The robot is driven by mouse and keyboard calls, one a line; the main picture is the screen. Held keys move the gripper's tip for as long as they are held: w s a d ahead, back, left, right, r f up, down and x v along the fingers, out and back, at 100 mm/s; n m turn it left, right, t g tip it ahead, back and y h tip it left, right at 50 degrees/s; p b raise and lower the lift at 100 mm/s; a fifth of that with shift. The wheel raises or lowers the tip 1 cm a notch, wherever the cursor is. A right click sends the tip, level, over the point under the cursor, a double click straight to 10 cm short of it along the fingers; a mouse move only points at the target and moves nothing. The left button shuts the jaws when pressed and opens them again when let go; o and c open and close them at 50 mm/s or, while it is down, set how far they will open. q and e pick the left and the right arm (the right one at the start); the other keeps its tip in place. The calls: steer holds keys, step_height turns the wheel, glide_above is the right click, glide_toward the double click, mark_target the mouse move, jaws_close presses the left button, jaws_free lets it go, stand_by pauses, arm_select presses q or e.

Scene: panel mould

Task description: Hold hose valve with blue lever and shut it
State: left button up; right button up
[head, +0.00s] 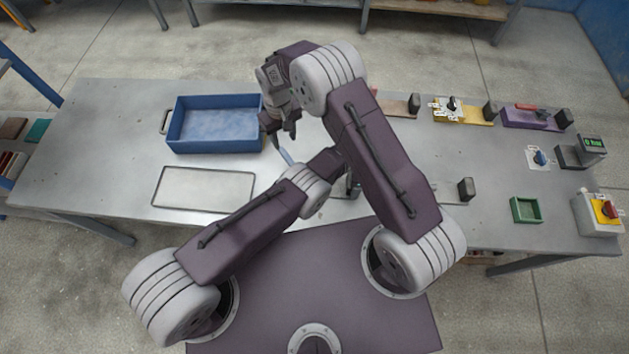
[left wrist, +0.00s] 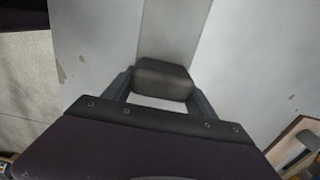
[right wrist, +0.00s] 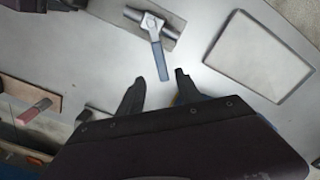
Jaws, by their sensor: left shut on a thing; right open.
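The hose valve (right wrist: 147,22) shows in the right wrist view, a metal body with dark ends on a grey plate. Its blue lever (right wrist: 160,62) points toward my right gripper (right wrist: 158,80). That gripper is open, with its fingertips around and near the lever's free end; I cannot tell whether they touch it. In the head view the right gripper (head: 281,124) is above the table and the lever (head: 284,157) shows just beyond it. My left gripper (left wrist: 161,88) is shut on a dark grey block (left wrist: 163,72) at the end of a light strip. My arms hide most of the valve in the head view.
A blue bin (head: 175,143) and a flat metal tray (head: 205,172) lie on the left. On the right are a yellow plate (head: 481,112), a purple plate (head: 520,120), a blue knob (head: 541,158), a green tray (head: 526,219) and a red switch (head: 607,209).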

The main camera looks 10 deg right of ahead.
mark_target(287, 156)
stand_by(0.4)
step_height(287, 156, down, 9)
steer(key=shift+f, duration=0.1)
stand_by(0.7)
jaws_close()
